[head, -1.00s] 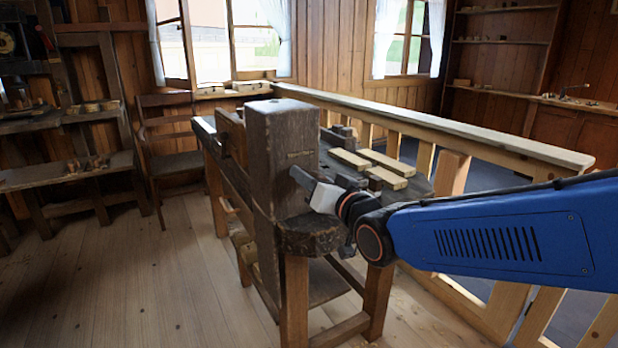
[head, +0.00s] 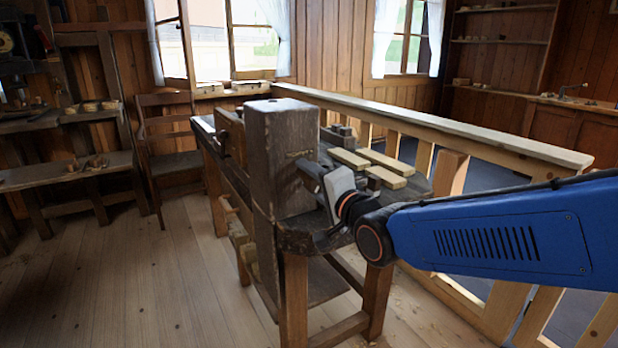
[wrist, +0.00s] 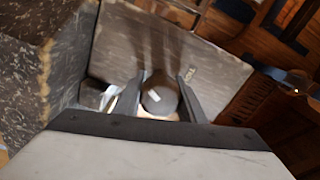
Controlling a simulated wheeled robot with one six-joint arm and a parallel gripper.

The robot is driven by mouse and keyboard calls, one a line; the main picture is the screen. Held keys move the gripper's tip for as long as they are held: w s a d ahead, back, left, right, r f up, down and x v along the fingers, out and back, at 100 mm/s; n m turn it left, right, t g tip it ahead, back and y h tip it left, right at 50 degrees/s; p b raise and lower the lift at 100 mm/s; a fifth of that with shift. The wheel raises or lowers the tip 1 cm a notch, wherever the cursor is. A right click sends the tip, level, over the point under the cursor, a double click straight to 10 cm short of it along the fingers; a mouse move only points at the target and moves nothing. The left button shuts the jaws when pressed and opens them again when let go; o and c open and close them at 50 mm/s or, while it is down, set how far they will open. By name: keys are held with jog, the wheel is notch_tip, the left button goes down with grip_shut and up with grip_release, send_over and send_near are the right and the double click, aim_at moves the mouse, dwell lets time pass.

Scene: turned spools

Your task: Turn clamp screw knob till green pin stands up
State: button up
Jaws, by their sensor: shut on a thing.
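The clamp screw knob (wrist: 160,97) shows in the wrist view as a round grey end with a short white mark. It sits between the two dark fingers of my gripper (wrist: 158,90), which is shut on it. In the head view my gripper (head: 308,168) is against the right side of a thick upright wooden block (head: 272,150) at the near end of a bench. The knob is hidden in the head view. I cannot make out a green pin in either view.
The dark workbench (head: 327,238) carries several pale wood strips (head: 382,162) just behind my gripper. A wooden railing (head: 450,128) runs along the right. A chair (head: 170,140) and shelves (head: 70,170) stand at the left. The plank floor (head: 130,260) in front is clear.

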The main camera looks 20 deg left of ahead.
jog(key=shift+d+f+m, duration=0.1)
jog(key=shift+f+m, duration=0.05)
jog(key=shift+m, duration=0.75)
jog(key=o, duration=1)
jog(key=shift+o, duration=0.2)
jog(key=shift+s+d, duration=0.2)
jog(key=v, duration=1.7)
